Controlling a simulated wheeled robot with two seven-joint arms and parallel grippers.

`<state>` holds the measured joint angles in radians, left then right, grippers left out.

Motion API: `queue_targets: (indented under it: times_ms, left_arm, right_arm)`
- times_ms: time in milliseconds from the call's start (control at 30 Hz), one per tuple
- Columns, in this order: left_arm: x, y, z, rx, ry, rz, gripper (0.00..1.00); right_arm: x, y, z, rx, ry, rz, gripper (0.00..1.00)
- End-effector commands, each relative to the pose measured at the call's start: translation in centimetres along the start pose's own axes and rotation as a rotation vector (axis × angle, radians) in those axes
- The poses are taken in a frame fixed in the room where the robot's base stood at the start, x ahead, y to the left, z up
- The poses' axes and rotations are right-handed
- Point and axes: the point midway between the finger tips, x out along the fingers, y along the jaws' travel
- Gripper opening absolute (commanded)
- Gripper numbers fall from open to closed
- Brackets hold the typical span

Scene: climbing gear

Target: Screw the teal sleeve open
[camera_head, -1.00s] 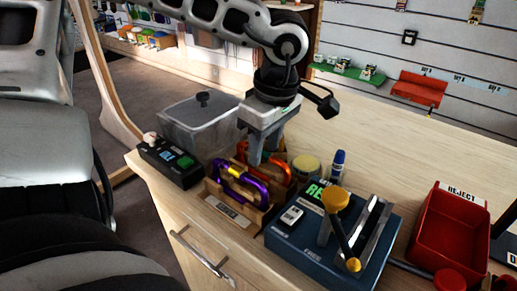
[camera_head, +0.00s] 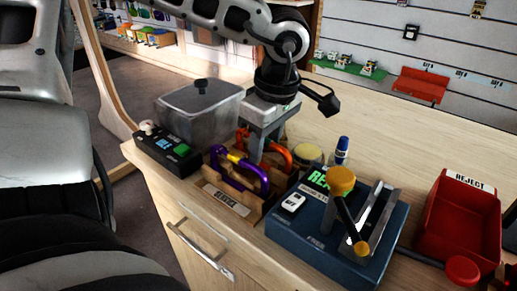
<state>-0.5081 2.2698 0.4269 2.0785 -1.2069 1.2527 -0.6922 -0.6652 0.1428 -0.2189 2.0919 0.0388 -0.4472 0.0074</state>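I cannot make out a teal sleeve; it may be hidden behind my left gripper. A wooden rack (camera_head: 238,212) with a label plate holds a purple carabiner (camera_head: 252,184) with a yellow sleeve (camera_head: 233,158) in front. An orange carabiner (camera_head: 284,155) stands behind it, partly covered by my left gripper (camera_head: 258,154). The gripper points down with its fingers at the orange carabiner, behind the purple one. I cannot tell whether the fingers are open or shut, or touch it. My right gripper is not in view.
A lidded grey bin (camera_head: 195,110) and a black box (camera_head: 165,150) with a green button stand left of the rack. A blue fixture (camera_head: 330,240) with a yellow-knobbed lever is at right. A red reject tray (camera_head: 460,215) stands farther right. A blue-capped bottle (camera_head: 341,152) stands behind.

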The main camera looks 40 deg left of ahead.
Motion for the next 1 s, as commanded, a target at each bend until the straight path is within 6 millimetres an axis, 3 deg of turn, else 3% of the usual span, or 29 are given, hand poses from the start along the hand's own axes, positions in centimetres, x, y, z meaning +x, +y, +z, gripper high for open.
queue_targets:
  times_ms: [1000]
  left_arm:
    - [0.0,2.1,0.0,-0.001,0.000,0.000,0.40]
  right_arm:
    - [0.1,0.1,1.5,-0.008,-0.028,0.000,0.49]
